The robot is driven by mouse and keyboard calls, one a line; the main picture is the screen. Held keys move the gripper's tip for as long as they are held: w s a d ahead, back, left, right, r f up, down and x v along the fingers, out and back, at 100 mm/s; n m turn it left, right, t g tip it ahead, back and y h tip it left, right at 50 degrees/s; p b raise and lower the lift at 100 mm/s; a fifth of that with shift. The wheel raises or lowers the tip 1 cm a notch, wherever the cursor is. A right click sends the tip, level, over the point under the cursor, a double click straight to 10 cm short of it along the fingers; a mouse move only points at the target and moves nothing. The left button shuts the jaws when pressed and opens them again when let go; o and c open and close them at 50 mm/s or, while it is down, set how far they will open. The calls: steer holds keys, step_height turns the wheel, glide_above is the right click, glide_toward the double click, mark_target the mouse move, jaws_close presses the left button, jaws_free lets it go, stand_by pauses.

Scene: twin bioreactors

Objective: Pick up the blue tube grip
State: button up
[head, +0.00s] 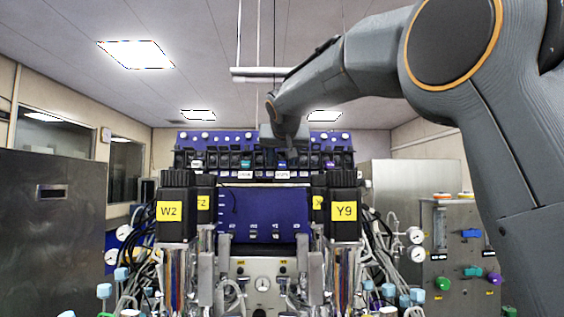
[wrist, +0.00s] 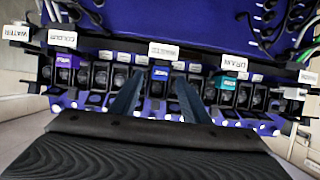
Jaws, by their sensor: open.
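The blue tube grip (wrist: 160,73) sits in the rack row in the middle of the wrist view, just below a white label. It also shows small in the head view (head: 282,163). My gripper (wrist: 158,79) is open, with one dark finger on each side of the blue grip in the picture. Whether the fingers are level with it or still short of it in depth is hard to tell. Nothing is held. In the head view my gripper (head: 284,140) hangs in front of the blue rack panel, and its fingers are too small to make out.
In the wrist view a purple grip (wrist: 66,61) is to the left, a teal grip (wrist: 225,83) and a white grip (wrist: 292,93) to the right. Black holders (wrist: 100,75) fill the row between them. Motor blocks marked W2 (head: 174,210) and Y9 (head: 343,210) stand below the rack.

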steer(key=shift+w+f, duration=0.25)
steer(key=shift+w, duration=0.4)
jaws_close()
steer(key=shift+r, duration=0.15)
